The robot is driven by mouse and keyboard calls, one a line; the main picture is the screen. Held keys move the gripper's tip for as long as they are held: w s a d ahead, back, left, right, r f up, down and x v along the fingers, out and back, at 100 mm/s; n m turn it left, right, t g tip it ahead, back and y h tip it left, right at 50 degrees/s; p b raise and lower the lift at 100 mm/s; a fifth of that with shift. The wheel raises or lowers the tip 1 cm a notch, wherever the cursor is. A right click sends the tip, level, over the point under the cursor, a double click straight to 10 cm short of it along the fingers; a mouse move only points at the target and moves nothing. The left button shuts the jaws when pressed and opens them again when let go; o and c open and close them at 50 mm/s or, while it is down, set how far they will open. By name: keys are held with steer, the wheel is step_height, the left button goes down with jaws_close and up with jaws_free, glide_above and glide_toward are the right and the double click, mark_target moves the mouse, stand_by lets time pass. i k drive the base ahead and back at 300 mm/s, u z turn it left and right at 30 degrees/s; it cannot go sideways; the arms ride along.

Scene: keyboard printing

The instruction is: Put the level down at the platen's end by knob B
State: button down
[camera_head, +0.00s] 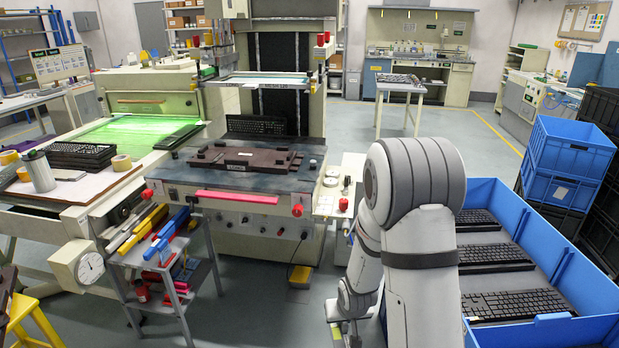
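The platen (285,178) is the dark flat top of the press, with a dark brown fixture (240,158) on it. One red knob (297,210) is at its front right and another (147,194) at its front left; I cannot read which is B. My gripper (345,325) hangs low over the floor, right of and below the platen. A small yellow-green piece shows at its fingers, but I cannot tell whether it is the level or held. Yellow (140,230) and blue (166,237) bars lie on the cart; I cannot tell whether either is a level.
The small tool cart (150,268) stands front left of the press. A yellow pedal (300,276) is on the floor below the press. A blue bin (545,245) with keyboards is at the right, beside my arm. Floor (290,320) is free between cart and arm.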

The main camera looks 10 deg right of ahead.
mark_target(306, 180)
steer(key=z, duration=0.05)
steer(key=i, duration=0.9)
